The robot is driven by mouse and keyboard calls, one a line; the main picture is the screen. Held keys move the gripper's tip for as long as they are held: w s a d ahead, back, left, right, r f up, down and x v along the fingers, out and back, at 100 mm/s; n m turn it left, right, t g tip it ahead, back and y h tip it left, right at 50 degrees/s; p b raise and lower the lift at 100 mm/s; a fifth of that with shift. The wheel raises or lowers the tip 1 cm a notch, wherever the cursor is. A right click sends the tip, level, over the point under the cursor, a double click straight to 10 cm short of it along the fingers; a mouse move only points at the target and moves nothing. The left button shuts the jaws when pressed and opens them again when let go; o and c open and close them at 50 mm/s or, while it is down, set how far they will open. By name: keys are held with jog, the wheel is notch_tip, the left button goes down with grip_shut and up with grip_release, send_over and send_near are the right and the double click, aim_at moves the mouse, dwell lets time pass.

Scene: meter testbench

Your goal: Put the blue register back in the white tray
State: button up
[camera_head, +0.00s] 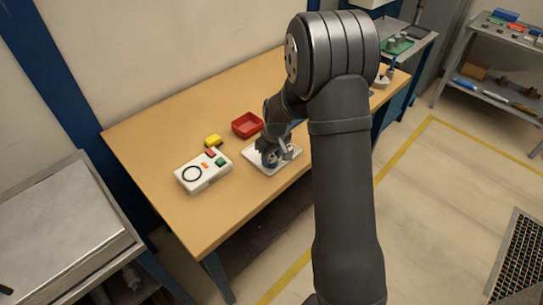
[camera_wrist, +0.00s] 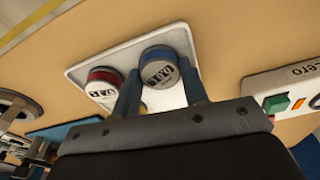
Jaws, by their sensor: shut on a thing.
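The white tray (camera_head: 286,170) lies on the wooden bench, partly hidden by my arm in the head view; it also shows in the wrist view (camera_wrist: 122,52). The blue register (camera_wrist: 159,66), a round can with a blue band and a printed light face, is between my fingers over the tray. I cannot tell whether it touches the tray floor. My gripper (camera_head: 271,156) is shut on it. A red register (camera_wrist: 102,84) stands in the tray just left of it in the wrist view.
A white meter box (camera_head: 203,175) with a dark ring and coloured buttons stands left of the tray. A red bin (camera_head: 246,125) and a yellow block (camera_head: 213,140) are behind. The bench front left is clear.

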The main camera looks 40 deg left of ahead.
aim_at(270, 158)
jog(key=o, duration=1.1)
jog(key=shift+f, duration=0.1)
jog(key=shift+c, duration=0.2)
notch_tip(270, 158, up, 12)
jog(key=d, duration=0.1)
jog(key=shift+d, duration=0.25)
jog(key=shift+s, duration=0.1)
jog(key=f, duration=0.4)
jog(key=a+f, duration=0.1)
jog(key=f, duration=0.7)
jog(key=shift+a+f, duration=0.15)
jog(key=shift+a, duration=0.1)
notch_tip(270, 158, up, 3)
jog(key=shift+f, duration=0.15)
jog(key=shift+r, duration=0.6)
